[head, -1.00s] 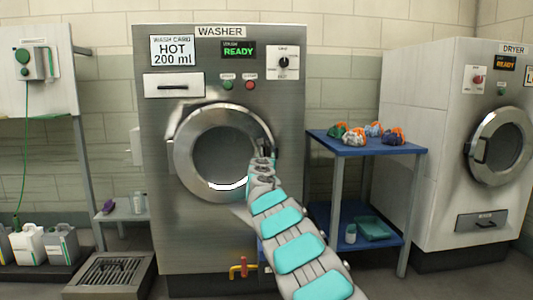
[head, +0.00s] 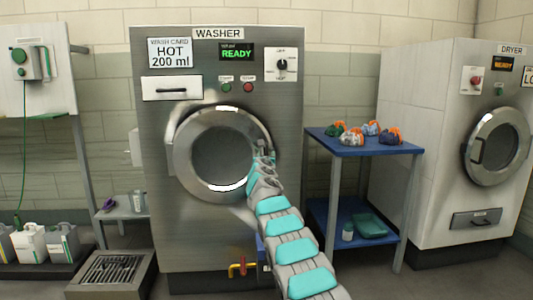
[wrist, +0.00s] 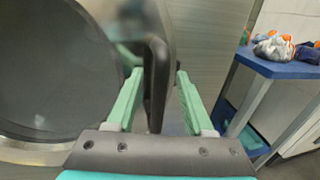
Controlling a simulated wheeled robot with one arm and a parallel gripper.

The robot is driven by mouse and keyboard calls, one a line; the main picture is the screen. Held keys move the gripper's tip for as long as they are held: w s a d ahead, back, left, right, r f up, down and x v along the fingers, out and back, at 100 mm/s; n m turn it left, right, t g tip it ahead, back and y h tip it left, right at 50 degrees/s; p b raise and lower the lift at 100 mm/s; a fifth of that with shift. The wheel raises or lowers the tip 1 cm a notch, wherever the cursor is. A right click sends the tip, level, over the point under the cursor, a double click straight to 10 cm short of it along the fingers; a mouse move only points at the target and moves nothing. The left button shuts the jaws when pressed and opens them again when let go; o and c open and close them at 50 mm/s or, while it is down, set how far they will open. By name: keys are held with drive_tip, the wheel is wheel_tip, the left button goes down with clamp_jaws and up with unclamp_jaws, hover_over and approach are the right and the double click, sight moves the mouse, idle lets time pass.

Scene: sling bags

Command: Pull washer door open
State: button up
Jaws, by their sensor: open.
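The washer (head: 240,245) stands in the middle of the head view, its display lit "READY". Its round door (head: 183,165) has a metal ring and dark glass and looks closed; the ring also shows at the left of the wrist view (wrist: 106,45). The dark vertical door handle (wrist: 156,85) lies between the two green fingers of my gripper (wrist: 155,98) in the wrist view. The fingers are open, with a gap on each side of the handle. In the head view my gripper (head: 263,155) is at the door's right edge, and my arm hides part of the ring.
A blue table (head: 350,149) with several sling bags (head: 353,136) stands right of the washer, close to my arm. The dryer (head: 440,130) is farther right. A floor drain box (head: 108,272) and white jugs (head: 62,242) are at the lower left.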

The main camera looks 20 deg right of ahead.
drive_tip(key=shift+d, duration=0.1)
clamp_jaws()
idle(0.5)
idle(1.0)
